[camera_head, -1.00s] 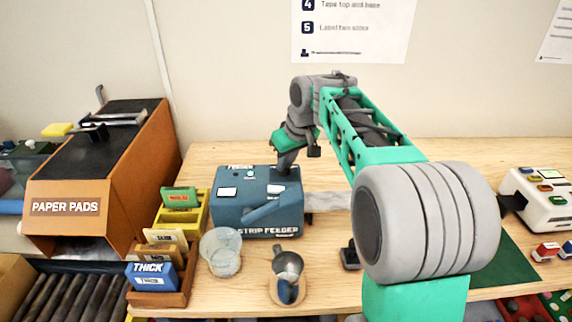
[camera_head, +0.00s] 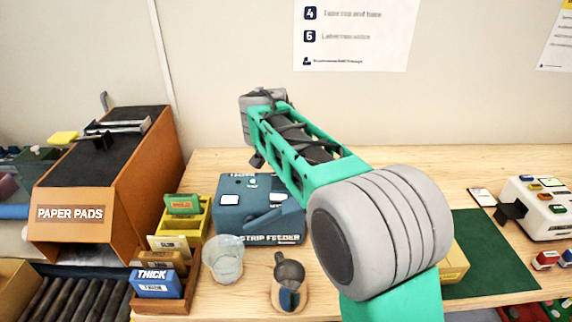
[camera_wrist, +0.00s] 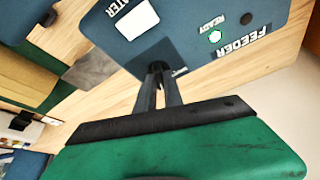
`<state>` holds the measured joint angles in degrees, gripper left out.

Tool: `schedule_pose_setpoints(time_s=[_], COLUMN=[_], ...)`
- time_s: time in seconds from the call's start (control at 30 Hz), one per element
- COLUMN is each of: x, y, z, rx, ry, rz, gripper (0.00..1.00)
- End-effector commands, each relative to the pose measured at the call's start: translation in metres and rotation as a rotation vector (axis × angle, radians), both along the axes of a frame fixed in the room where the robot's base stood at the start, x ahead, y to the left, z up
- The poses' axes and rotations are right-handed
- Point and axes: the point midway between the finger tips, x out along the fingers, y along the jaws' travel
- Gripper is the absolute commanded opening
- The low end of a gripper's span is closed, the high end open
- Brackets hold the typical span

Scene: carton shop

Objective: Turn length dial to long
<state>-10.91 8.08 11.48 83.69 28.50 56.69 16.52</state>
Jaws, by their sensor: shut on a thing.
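The blue strip feeder (camera_head: 232,222) stands on the wooden bench, with light labels and a small green light on its top. In the wrist view its top (camera_wrist: 195,35) fills the upper middle, with the words READY and FEEDER upside down. My gripper (camera_wrist: 158,76) points down at the edge of this top, its two dark fingers close together. They are shut on a small dark knob, the length dial (camera_wrist: 157,65), which is mostly hidden between the tips. Its setting cannot be read. In the head view my arm hides the dial and my fingers.
Card holders (camera_head: 176,300) and the orange paper pads box (camera_head: 118,190) are at left. A green mat (camera_head: 490,265) and a white button device (camera_head: 545,225) are at right.

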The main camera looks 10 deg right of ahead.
Motion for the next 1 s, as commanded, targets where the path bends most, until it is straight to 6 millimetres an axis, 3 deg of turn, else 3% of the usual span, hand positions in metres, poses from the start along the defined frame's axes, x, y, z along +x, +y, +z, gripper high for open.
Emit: schedule_pose_setpoints(time_s=[0.03,0.5,1.0], x=[0.0013,0.0031,0.0032], y=[0.0015,0.0019,0.0013], z=[0.0064,0.0045,0.0024], rx=[0.000,0.001,0.002], ry=[-0.002,-0.006,-0.006], rz=[-0.040,-0.362,-0.437], gripper=[0.00,0.00,0.00])
